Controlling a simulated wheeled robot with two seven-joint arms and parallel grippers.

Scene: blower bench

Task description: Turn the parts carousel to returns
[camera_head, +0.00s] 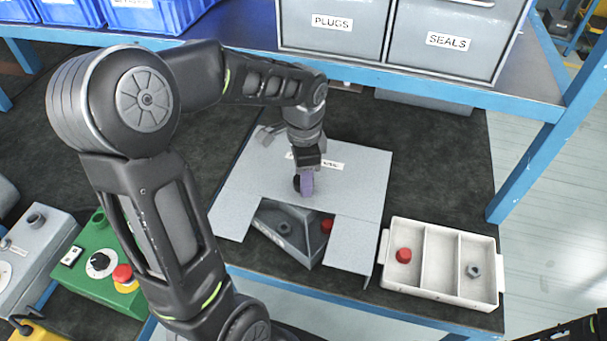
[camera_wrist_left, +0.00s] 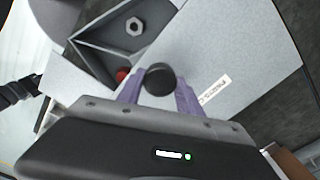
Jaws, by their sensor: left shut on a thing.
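The parts carousel shows through the cut-out of a light grey cover plate (camera_head: 352,185), with a dark grey divided tray (camera_head: 292,247) below. A grey hex nut (camera_wrist_left: 134,26) lies in one compartment. A red part (camera_head: 327,225) lies beyond a divider and shows partly in the left wrist view (camera_wrist_left: 122,74). My left gripper (camera_head: 305,184) has purple fingers shut on a round black knob (camera_wrist_left: 160,80) above the plate. The plate's label (camera_wrist_left: 214,90) is partly hidden and I cannot read it fully. A dark part of my right arm shows at the lower right; its fingers are unclear.
A white three-compartment tray (camera_head: 421,262) with a red part (camera_head: 403,255) and a grey nut (camera_head: 474,271) stands right of the plate. A green control box (camera_head: 98,270) stands left. Grey bins marked PLUGS (camera_head: 332,40) and SEALS (camera_head: 448,55) are on the shelf above.

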